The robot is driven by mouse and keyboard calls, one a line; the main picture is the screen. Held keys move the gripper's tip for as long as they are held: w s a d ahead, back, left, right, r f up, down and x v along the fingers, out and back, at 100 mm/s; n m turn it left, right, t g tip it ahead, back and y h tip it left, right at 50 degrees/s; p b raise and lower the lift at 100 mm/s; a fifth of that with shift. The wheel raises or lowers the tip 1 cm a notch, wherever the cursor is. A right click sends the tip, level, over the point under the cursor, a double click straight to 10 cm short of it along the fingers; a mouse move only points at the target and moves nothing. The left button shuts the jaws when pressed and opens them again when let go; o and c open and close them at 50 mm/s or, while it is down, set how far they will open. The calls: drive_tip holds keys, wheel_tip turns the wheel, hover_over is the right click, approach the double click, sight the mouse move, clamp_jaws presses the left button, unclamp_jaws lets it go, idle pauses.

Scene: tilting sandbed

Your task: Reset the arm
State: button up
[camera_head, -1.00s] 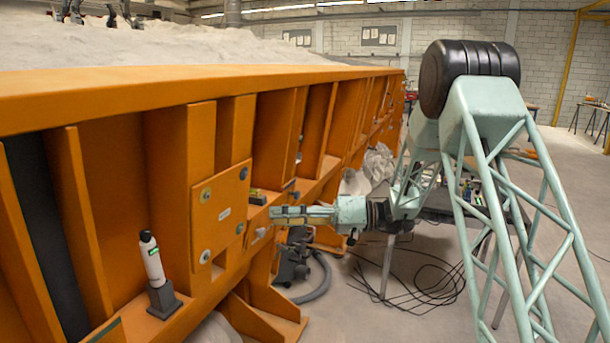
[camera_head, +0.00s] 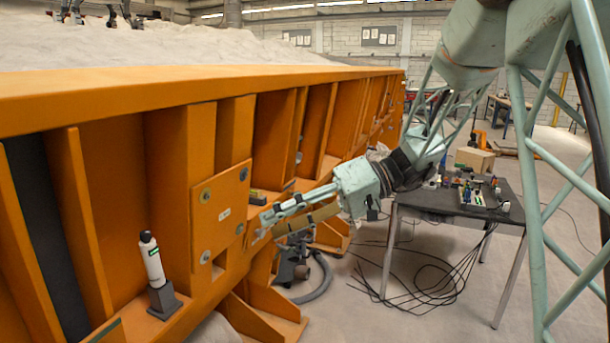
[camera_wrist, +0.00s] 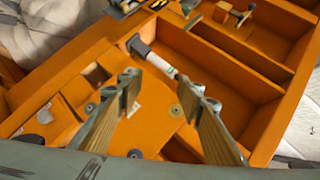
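My gripper (camera_head: 270,226) is in the middle of the head view, its arm coming from the upper right. Its fingers slope down to the left, in front of the orange side of the sandbed (camera_head: 95,200), near a bolted plate (camera_head: 222,215). In the wrist view my gripper (camera_wrist: 160,88) has its two tan-padded fingers apart with nothing held between them. The orange ribs and plate show behind the fingers there. I cannot tell whether a fingertip touches the sandbed.
A white bottle-like cylinder (camera_head: 152,262) with a black top stands in a dark holder on the sandbed's ledge. A dark table (camera_head: 440,200) with small items (camera_head: 478,192) stands to the right. Black cables (camera_head: 425,280) and a grey hose (camera_head: 318,285) lie on the floor.

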drive_tip(key=s+d+r+m+t+h, duration=0.1)
drive_tip(key=s+d+h, duration=0.3)
drive_tip(key=s+d, duration=0.5)
drive_tip(key=s+d+r+m+t+h, duration=0.1)
drive_tip(key=s+d+m+t+h, duration=0.2)
drive_tip(key=s+d, duration=0.6)
drive_tip(key=s+d+r+m+t+h, duration=0.1)
drive_tip(key=s+d+m+h, duration=0.2)
drive_tip(key=s, duration=1.6)
drive_tip(key=d+h, duration=0.3)
drive_tip(key=d, duration=0.3)
drive_tip(key=shift+s+r+m+t, duration=0.3)
drive_tip(key=shift+s+t, duration=0.1)
